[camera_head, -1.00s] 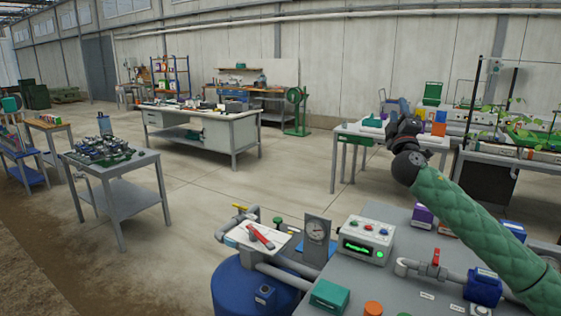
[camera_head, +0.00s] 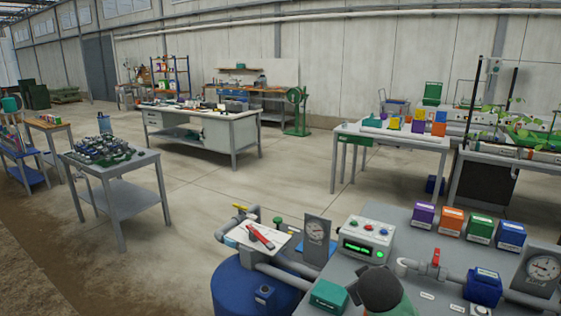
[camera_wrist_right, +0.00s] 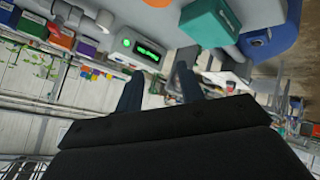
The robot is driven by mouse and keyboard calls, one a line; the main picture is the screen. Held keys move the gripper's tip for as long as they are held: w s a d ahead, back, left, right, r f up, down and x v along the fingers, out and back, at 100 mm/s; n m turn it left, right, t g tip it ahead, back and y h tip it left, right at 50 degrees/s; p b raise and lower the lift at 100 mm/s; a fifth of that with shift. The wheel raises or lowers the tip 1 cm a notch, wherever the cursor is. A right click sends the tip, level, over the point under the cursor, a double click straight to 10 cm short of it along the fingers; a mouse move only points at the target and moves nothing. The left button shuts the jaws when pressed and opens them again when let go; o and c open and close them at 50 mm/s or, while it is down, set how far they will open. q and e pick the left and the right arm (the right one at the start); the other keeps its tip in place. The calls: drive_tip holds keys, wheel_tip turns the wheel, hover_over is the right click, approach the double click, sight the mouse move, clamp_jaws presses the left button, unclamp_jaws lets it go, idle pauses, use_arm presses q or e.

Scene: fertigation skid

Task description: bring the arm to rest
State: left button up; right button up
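My right arm shows in the head view only as a dark rounded joint with a bit of green sleeve at the bottom edge, in front of the skid table (camera_head: 420,262). My right gripper (camera_wrist_right: 158,84) is in the right wrist view, its two dark fingers apart with nothing between them. The grey control box (camera_head: 367,240) with a lit green display lies beyond the fingers in that view (camera_wrist_right: 122,55). My left gripper is not in view.
A teal box (camera_head: 329,298) is close beside my arm joint. A valve with a red handle (camera_head: 436,258), a blue pump-like block (camera_head: 484,287) and gauges (camera_head: 541,268) stand on the skid. A blue tank (camera_head: 240,290) is to the left.

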drive_tip(key=s+a+f+m+g+y, duration=0.1)
drive_tip(key=s+a+f+g, duration=0.1)
drive_tip(key=s+f, duration=0.7)
drive_tip(key=s+a+f+m+g+y, duration=0.1)
drive_tip(key=s+a+f+g, duration=0.1)
drive_tip(key=s+f, duration=0.8)
drive_tip(key=s+a+f+g+y, duration=0.1)
drive_tip(key=s+f+g, duration=0.3)
drive_tip(key=s+f, duration=0.6)
drive_tip(key=s+a, duration=0.1)
drive_tip(key=s, duration=0.8)
drive_tip(key=shift+a+m, duration=0.25)
drive_tip(key=shift+m, duration=0.15)
